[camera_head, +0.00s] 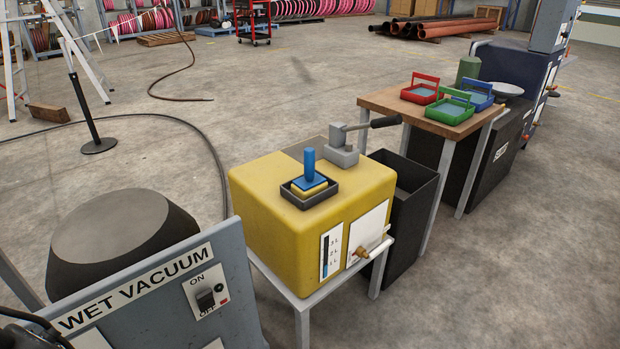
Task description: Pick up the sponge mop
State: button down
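The sponge mop (310,172) has a blue upright handle on a blue plate, with a yellow sponge under it. It stands in a small dark square tray (326,193) on top of a yellow tank (262,212). The mop's handle is upright and nothing touches it from above.
The tank rests on a white-legged stand (303,318). A grey lever device (343,150) with a black handle rises behind the mop. A black bin (410,205), a wooden table (440,110) with coloured trays, and a wet vacuum (150,290) stand nearby.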

aim_at(305, 187)
jog(key=u, duration=2.25)
jog(key=z, duration=2.35)
jog(key=i+l+u, duration=0.1)
jog(key=i+l, duration=0.45)
jog(key=l, duration=0.25)
jog(key=i+j, duration=0.4)
jog(key=k+j+u, duration=0.05)
